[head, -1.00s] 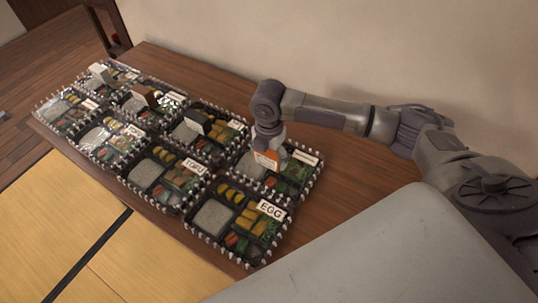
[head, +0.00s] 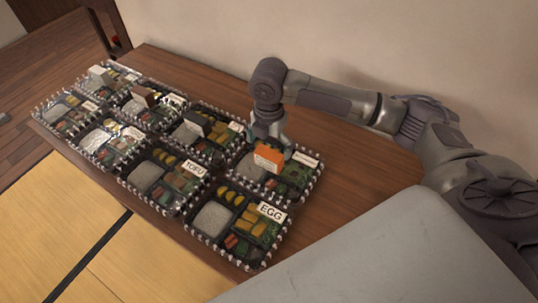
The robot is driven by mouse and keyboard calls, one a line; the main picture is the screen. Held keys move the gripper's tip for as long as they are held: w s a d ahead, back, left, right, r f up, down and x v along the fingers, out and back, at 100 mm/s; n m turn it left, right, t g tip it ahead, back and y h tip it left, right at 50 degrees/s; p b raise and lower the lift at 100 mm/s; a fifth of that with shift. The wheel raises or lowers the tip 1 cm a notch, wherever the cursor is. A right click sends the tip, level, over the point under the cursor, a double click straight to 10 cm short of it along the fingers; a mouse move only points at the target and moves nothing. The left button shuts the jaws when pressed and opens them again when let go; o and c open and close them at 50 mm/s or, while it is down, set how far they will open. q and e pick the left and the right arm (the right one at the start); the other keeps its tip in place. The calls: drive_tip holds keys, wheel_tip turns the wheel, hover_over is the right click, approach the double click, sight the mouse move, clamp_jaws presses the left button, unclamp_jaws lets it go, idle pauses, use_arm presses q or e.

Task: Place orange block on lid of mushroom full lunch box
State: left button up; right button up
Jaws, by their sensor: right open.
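An orange block (head: 268,157) with a pale side sits on the clear lid of the lunch box (head: 312,182) at the back right of the table. That box has a small white label (head: 306,159) that is too small to read. My right gripper (head: 272,140) is open just above and behind the block. Its fingertips are partly hidden, and I cannot tell whether they touch the block. My left gripper is not in view.
Other lunch boxes stand close together, including the TOFU box (head: 150,198) and the EGG box (head: 222,241). A white block (head: 98,73), a brown block (head: 143,96) and a dark block (head: 196,122) sit on back-row boxes. Bare wooden table (head: 350,165) lies to the right.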

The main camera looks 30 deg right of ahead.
sight(269, 153)
wheel_tip(269, 153, up, 6)
drive_tip(key=shift+r, duration=0.2)
idle(0.5)
